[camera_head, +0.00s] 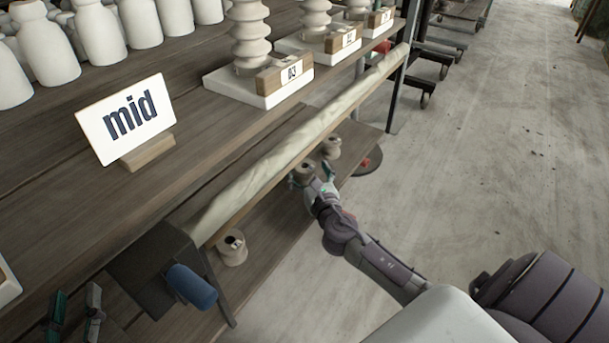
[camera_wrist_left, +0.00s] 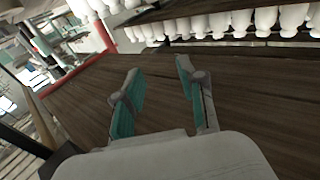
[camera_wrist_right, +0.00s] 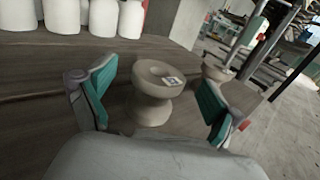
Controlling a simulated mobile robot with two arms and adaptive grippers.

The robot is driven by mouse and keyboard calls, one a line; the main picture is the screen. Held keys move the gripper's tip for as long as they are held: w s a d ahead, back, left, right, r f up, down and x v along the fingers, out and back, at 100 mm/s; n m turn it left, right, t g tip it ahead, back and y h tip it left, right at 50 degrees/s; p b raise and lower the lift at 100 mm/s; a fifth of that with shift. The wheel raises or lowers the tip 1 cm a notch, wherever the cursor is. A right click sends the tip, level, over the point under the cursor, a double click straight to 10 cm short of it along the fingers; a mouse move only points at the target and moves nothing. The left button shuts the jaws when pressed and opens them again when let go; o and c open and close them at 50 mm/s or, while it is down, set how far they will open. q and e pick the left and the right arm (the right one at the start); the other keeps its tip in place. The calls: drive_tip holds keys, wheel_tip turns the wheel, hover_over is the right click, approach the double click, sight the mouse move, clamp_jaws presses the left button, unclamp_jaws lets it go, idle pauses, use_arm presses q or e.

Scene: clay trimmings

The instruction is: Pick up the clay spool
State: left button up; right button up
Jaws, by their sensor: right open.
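A beige clay spool (camera_wrist_right: 152,95) with a small tag on top stands upright between the spread fingers of my right gripper (camera_wrist_right: 155,108), apart from both. In the head view my right gripper (camera_head: 314,174) is at the lower shelf, beside a clay spool (camera_head: 303,172) that it partly hides. A second spool (camera_head: 331,147) stands just behind and shows in the right wrist view (camera_wrist_right: 217,70). Another spool (camera_head: 232,249) stands nearer, on the lower shelf. My left gripper (camera_head: 75,315) is at the bottom left; in the left wrist view (camera_wrist_left: 163,100) it is open and empty.
A long pale roll (camera_head: 300,145) runs along the shelf edge above the spools. The upper shelf holds a "mid" sign (camera_head: 125,118), white bottles (camera_head: 98,32) and stacked clay pieces on labelled bases (camera_head: 262,88). A blue cylinder (camera_head: 190,287) sticks out nearby. The floor (camera_head: 500,150) at right is clear.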

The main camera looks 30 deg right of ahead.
drive_tip(key=shift+x, duration=1.15)
drive_tip(key=c, duration=1.3)
use_arm(q)
wheel_tip(320, 180, up, 2)
drive_tip(key=shift+s+d+t, duration=0.1)
drive_tip(key=shift+t, duration=0.6)
use_arm(e)
drive_tip(key=shift+c, duration=0.8)
use_arm(q)
drive_tip(key=shift+f, duration=0.1)
use_arm(e)
drive_tip(key=shift+r, duration=0.15)
